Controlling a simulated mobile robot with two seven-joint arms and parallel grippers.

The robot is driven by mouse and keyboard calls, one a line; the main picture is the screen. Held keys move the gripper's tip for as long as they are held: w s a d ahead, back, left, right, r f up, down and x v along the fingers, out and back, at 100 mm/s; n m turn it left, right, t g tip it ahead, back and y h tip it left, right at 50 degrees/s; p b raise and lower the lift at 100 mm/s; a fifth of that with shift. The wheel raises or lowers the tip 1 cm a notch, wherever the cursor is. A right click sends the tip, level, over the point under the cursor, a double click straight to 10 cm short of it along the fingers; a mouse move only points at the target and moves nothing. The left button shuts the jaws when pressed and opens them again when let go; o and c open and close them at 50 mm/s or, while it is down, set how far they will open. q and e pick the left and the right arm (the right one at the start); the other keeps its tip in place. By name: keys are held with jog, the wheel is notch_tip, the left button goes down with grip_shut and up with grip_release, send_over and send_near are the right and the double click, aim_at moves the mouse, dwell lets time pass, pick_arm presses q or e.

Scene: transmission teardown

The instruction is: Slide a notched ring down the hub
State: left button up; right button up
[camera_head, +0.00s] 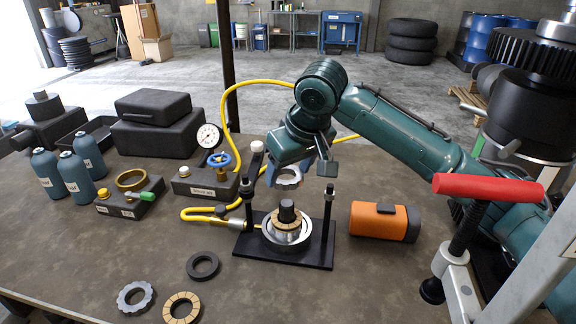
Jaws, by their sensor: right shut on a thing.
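My right gripper (298,169) hangs from the teal arm that comes in from the right. It is shut on a grey notched ring (290,182), which it holds in the air above the hub (287,211), apart from it. The fingers hide part of the ring. The hub is a dark upright post inside a silver round housing (305,240) on a black base plate (316,258). A tan ring (280,221) sits around the hub. Another grey notched ring (123,302), a tan-faced ring (168,311) and a black ring (203,275) lie flat at the front left. My left gripper is out of view.
Two upright black rods (328,208) flank the hub. A yellow hose (190,210) runs to the fixture's left. An orange-and-black object (377,220) lies to the right, and a red-handled press (488,187) stands further right. The front middle of the bench is clear.

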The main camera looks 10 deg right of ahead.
aim_at(289, 205)
jog(key=shift+f, duration=4.45)
jog(key=shift+s+f, duration=0.15)
jog(key=o, duration=1.3)
jog(key=shift+c, duration=0.2)
jog(key=shift+w+r, duration=0.2)
